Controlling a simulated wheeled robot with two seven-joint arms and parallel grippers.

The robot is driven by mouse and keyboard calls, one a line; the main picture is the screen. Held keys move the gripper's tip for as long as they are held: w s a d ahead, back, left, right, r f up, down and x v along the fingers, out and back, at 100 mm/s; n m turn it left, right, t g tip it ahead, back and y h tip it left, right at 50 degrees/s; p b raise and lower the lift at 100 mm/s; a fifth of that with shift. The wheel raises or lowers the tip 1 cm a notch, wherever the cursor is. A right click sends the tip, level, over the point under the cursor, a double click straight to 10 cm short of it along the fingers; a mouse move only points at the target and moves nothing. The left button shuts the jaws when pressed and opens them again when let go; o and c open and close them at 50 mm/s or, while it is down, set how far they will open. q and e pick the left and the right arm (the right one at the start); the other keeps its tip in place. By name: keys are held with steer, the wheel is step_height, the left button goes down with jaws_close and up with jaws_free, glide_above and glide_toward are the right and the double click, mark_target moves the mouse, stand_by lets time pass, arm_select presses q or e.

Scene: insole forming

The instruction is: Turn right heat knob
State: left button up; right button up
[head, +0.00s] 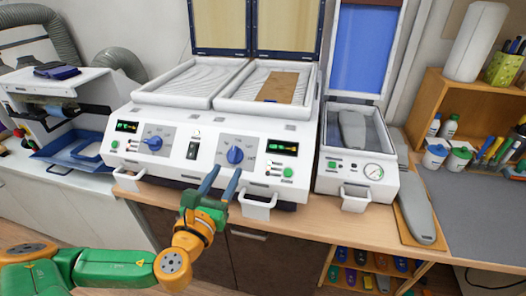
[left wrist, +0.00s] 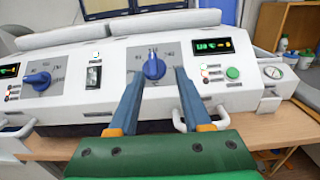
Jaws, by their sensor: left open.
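The right heat knob (head: 235,155) is a blue round dial on the white front panel of the two-bay heating machine (head: 150,122). It also shows in the left wrist view (left wrist: 154,68), with its pointer ridge upright. My left gripper (head: 222,178) is open, its two blue fingers pointing up at the panel just below the knob. In the left wrist view my left gripper (left wrist: 158,88) has one finger on each side of the knob's line, apart from it as far as I can tell. My right gripper is not in view.
A left heat knob (head: 154,143) and a rocker switch (head: 192,150) sit further left on the panel. White handles (head: 258,204) stick out at the machine's front. A smaller vacuum unit (head: 355,182) stands to the right.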

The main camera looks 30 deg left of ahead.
mark_target(233, 152)
arm_select(q)
steer(key=w+a+b, duration=0.1)
steer(key=b, duration=0.1)
steer(key=w+a+f+b, duration=0.1)
steer(key=b, duration=0.2)
steer(key=shift+w+b, duration=0.15)
steer(key=shift+b, duration=0.15)
steer(key=w, duration=0.2)
steer(key=w+a+r, duration=0.1)
steer(key=shift+w+a+p, duration=0.1)
steer(key=shift+w+p, duration=0.1)
steer(key=shift+p, duration=0.15)
steer(key=shift+w+d, duration=0.3)
steer(key=shift+w, duration=0.1)
steer(key=shift+s+a, duration=0.1)
steer(key=shift+a, duration=0.05)
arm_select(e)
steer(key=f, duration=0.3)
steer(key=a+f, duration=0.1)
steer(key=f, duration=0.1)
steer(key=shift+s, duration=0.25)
arm_select(q)
steer(key=shift+c, duration=0.9)
jaws_close()
